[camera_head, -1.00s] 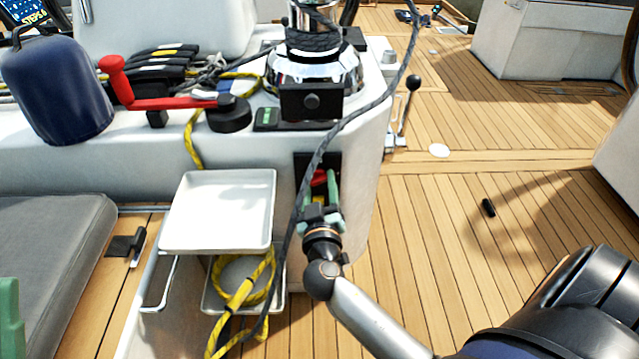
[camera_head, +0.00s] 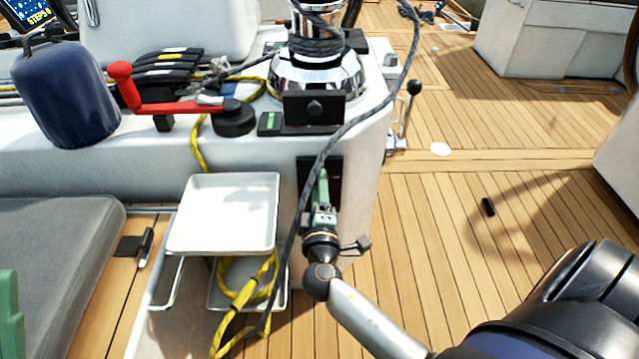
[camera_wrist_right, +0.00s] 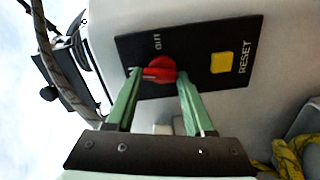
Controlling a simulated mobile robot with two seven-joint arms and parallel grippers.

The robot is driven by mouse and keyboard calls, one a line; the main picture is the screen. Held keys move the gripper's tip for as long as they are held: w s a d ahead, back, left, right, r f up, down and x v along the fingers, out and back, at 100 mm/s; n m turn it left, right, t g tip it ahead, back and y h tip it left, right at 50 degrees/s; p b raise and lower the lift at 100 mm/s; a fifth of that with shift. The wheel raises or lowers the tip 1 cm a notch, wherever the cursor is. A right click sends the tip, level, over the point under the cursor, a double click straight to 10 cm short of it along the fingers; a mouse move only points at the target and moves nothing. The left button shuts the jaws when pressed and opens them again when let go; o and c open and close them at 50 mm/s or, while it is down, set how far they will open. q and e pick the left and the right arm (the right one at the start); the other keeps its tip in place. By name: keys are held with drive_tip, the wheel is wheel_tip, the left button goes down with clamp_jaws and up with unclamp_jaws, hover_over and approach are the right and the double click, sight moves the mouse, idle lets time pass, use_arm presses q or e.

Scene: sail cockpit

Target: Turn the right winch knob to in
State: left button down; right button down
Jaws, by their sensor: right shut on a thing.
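The red winch knob (camera_wrist_right: 160,69) sits on a black panel (camera_wrist_right: 205,62) in the right wrist view. A small label that looks like OUT is beside it, and a yellow RESET button (camera_wrist_right: 222,62) is on the same panel. My right gripper (camera_wrist_right: 157,78) is shut on the knob, one green finger on each side. In the head view my right gripper (camera_head: 321,180) reaches the panel (camera_head: 335,178) on the cockpit side and hides the knob. A green piece, apparently part of my left gripper (camera_head: 8,310), shows at the left edge; its jaws are not readable.
A dark rope (camera_head: 345,128) hangs from the chrome winch (camera_head: 315,78) close past my right gripper. A white tray (camera_head: 222,212) and yellow rope (camera_head: 245,285) are to its left. A red-handled crank (camera_head: 165,106) lies above. The wooden deck (camera_head: 450,230) to the right is mostly open.

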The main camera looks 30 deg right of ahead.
use_arm(q)
drive_tip(key=shift+a+r+p, duration=0.15)
drive_tip(key=shift+r+p, duration=0.3)
drive_tip(key=shift+r, duration=0.15)
use_arm(e)
drive_tip(key=shift+w+r+n, duration=0.1)
drive_tip(key=shift+r+n, duration=0.05)
drive_tip(key=shift+n, duration=1.15)
drive_tip(key=shift+c, duration=1.4)
unclamp_jaws()
drive_tip(key=shift+f, duration=0.2)
